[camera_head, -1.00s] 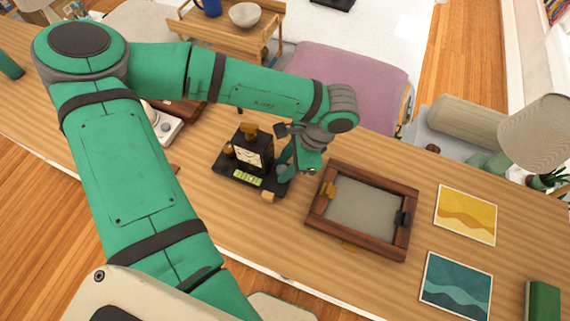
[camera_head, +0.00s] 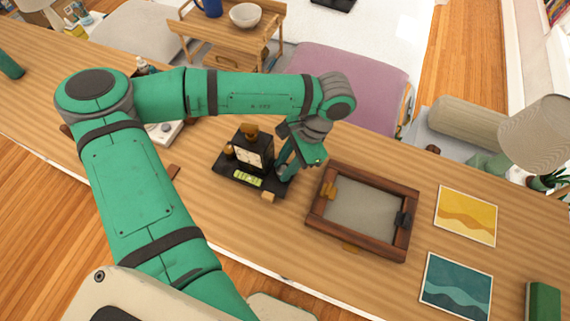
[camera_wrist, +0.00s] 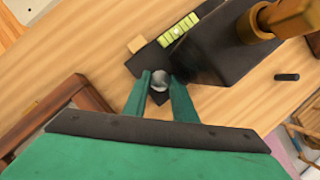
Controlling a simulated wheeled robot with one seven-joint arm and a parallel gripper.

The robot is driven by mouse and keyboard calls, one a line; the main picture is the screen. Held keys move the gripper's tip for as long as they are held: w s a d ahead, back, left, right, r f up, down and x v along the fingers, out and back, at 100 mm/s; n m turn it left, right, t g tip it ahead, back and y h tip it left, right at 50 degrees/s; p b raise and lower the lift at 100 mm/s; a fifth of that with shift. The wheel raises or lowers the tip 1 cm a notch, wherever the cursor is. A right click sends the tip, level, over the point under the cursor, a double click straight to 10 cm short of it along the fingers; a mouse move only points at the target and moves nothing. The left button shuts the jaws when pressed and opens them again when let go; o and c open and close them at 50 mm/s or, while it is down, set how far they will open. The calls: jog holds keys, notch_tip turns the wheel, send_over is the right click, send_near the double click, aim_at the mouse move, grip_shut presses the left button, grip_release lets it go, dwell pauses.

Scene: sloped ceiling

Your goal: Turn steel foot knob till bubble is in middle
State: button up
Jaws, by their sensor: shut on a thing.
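A black device (camera_head: 225,181) with a dark upright body and brass parts stands on the wooden table. A green bubble vial (camera_head: 247,180) sits on the front of its base; it also shows in the wrist view (camera_wrist: 179,30). The bubble is too small to place surely. The round steel foot knob (camera_wrist: 158,79) is at the corner of the base, between my fingers. My gripper (camera_wrist: 158,88) is shut on it, one green finger on each side. In the head view my gripper (camera_head: 287,172) reaches down at the right end of the base and hides most of the knob.
A wooden frame (camera_head: 312,215) with a grey panel lies just right of the device. A small wooden block (camera_head: 268,197) is at the base's front edge. Yellow (camera_head: 467,214) and teal (camera_head: 455,288) pictures lie farther right. A dark short rod (camera_wrist: 287,77) lies near the device.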

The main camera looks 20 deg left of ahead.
jog(key=o, duration=1)
jog(key=shift+o, duration=0.2)
jog(key=shift+a, duration=0.1)
